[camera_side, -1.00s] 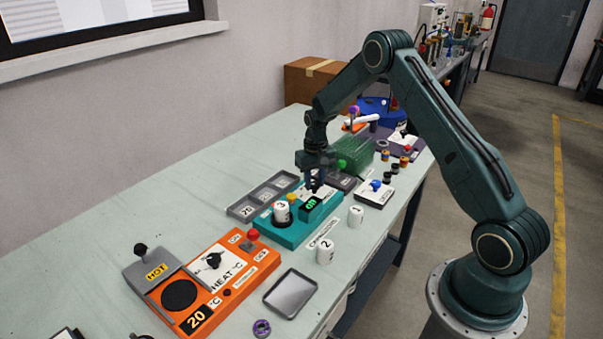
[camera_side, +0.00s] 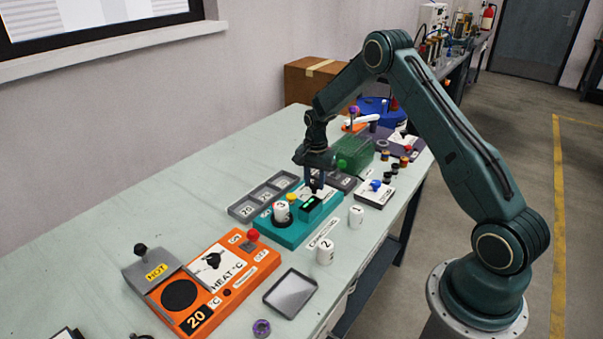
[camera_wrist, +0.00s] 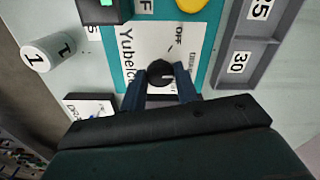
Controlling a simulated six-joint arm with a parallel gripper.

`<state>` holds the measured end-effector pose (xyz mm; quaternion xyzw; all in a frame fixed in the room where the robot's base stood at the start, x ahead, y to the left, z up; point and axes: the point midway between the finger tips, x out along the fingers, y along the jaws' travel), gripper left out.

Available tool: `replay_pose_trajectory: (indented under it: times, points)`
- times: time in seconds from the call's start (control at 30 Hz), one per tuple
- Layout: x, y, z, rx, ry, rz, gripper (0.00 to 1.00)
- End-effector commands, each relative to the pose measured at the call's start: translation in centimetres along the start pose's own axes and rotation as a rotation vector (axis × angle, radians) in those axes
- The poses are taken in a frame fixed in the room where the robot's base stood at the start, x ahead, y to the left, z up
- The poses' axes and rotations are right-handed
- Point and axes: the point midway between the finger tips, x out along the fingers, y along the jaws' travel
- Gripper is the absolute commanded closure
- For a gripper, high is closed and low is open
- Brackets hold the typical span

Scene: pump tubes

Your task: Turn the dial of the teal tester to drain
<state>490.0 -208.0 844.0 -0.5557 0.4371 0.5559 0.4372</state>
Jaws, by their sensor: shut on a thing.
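The teal tester (camera_side: 285,236) sits on the bench below my gripper; its teal edge also shows in the wrist view (camera_wrist: 207,62). Its black dial (camera_wrist: 160,72) carries a white mark pointing toward the right in the wrist view. My gripper (camera_wrist: 160,84) is shut on the dial, one finger on each side. In the side view my gripper (camera_side: 317,186) points down at the tester's far end and hides the dial. An OFF label shows above the dial in the wrist view; another label at its upper right is too small to read surely. The tester's display (camera_side: 308,203) shows a green bar.
A yellow button (camera_side: 292,197) and a white cylinder marked 3 (camera_side: 282,211) are on the tester. A grey tray (camera_side: 243,211) lies behind it. Cylinders 1 (camera_side: 356,215) and 2 (camera_side: 325,251) stand in front. The orange heater (camera_side: 240,262) is at the left.

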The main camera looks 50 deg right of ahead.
Motion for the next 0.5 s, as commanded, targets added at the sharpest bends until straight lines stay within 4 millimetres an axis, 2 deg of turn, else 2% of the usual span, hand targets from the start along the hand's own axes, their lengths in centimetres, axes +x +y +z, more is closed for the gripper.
replay_pose_trajectory:
  times: [0.2,0.5]
  points:
    - [-0.02,-0.02,-0.05,0.085,0.002,-0.001,0.92]
    - [-0.01,-0.02,-0.07,0.110,0.002,-0.001,0.92]
